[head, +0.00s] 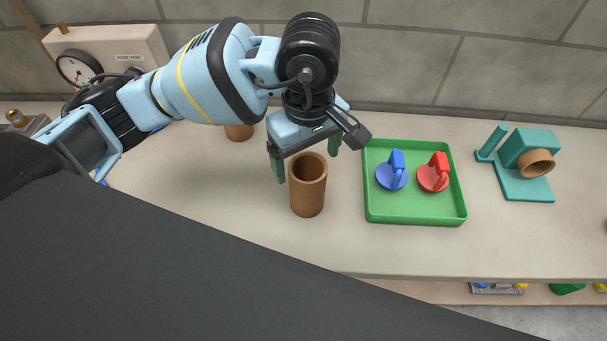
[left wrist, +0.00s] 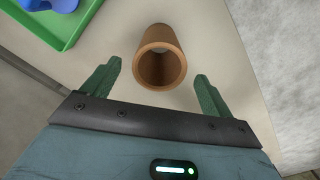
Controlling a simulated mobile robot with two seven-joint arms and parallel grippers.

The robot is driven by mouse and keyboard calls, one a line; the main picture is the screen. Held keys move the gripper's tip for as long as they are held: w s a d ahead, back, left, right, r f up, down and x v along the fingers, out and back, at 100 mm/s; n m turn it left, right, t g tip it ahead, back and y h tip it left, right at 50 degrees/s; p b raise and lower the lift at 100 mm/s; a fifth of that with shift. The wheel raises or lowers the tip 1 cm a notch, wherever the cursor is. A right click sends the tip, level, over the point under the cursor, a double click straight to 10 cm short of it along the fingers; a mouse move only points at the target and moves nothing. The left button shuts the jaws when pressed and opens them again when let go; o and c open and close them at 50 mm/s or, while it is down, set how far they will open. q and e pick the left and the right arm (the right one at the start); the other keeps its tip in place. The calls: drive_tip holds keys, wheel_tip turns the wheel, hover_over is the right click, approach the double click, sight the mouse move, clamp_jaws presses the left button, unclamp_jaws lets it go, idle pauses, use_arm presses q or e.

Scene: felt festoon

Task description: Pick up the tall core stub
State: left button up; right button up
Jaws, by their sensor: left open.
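The tall core stub (head: 307,190) is a brown hollow tube standing upright on the bench in the middle of the head view. In the left wrist view the tube (left wrist: 160,66) stands beyond the fingertips, roughly centred between them. My left gripper (head: 309,160) is open, with its green fingers spread, just behind and above the tube. It also shows in the left wrist view (left wrist: 158,72), with nothing between its fingers. A second brown piece (head: 239,132) stands farther back, partly hidden by my left arm. My right gripper is not in view.
A green tray (head: 415,218) with a blue and a red handled piece lies right of the tube. A teal fixture (head: 527,187) holding a brown tube stands farther right. A gauge box (head: 122,48) is at the back left. The bench in front of the tube is clear.

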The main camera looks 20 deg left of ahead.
sight(307, 181)
use_arm(q)
drive_tip(key=shift+s+d+f, duration=0.1)
drive_tip(key=shift+f, duration=0.85)
drive_tip(key=shift+w+f, duration=0.2)
drive_tip(key=shift+f, duration=2.7)
drive_tip(key=c, duration=1.1)
